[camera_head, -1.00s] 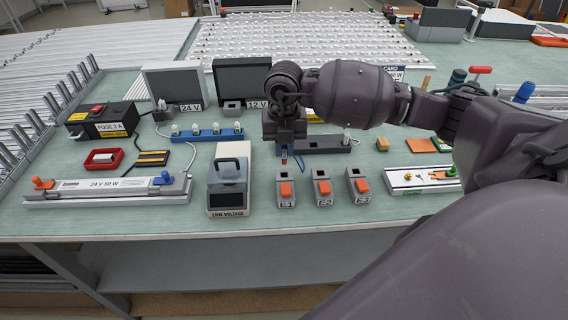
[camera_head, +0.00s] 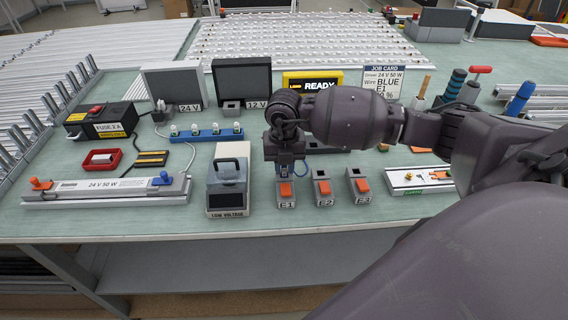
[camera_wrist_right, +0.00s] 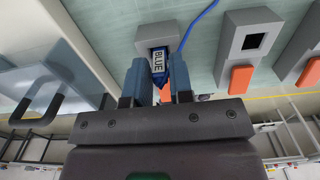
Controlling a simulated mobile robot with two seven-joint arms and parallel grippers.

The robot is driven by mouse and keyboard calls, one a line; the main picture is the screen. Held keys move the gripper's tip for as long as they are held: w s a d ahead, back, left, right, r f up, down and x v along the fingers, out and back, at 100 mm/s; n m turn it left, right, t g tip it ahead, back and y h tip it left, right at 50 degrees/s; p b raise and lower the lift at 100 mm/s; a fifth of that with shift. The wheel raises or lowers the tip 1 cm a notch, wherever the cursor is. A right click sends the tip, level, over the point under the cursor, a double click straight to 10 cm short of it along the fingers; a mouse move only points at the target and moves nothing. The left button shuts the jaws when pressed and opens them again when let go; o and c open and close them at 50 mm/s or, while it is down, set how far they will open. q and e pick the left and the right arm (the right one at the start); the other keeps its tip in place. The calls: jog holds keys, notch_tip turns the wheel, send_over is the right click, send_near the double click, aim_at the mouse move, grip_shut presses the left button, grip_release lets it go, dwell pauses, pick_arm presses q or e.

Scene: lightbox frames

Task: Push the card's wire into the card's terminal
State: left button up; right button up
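The job card (camera_head: 383,78) stands at the back and reads Driver 24V 50W, Wire BLUE, E1; its last line is partly hidden by my arm. The E1 terminal (camera_head: 287,199) is a grey block with an orange lever at the bench front; it also shows in the right wrist view (camera_wrist_right: 157,31). My right gripper (camera_head: 286,172) is just behind and over E1, shut on the blue wire's plug (camera_wrist_right: 158,64), marked BLUE. The plug's tip is at the terminal's face; I cannot tell whether it is inside. My left gripper is not in view.
Terminals E2 (camera_head: 323,189) and E3 (camera_head: 359,187) stand to the right of E1. The LOW VOLTAGE box (camera_head: 227,186) is close on the left. A yellow READY display (camera_head: 312,82) stands behind. A bulb row (camera_head: 206,135) lies at left back.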

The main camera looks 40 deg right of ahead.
jog(key=shift+o, duration=1.4)
jog(key=shift+r, duration=0.1)
notch_tip(320, 180, up, 12)
jog(key=shift+p, duration=0.3)
jog(key=shift+a, duration=0.1)
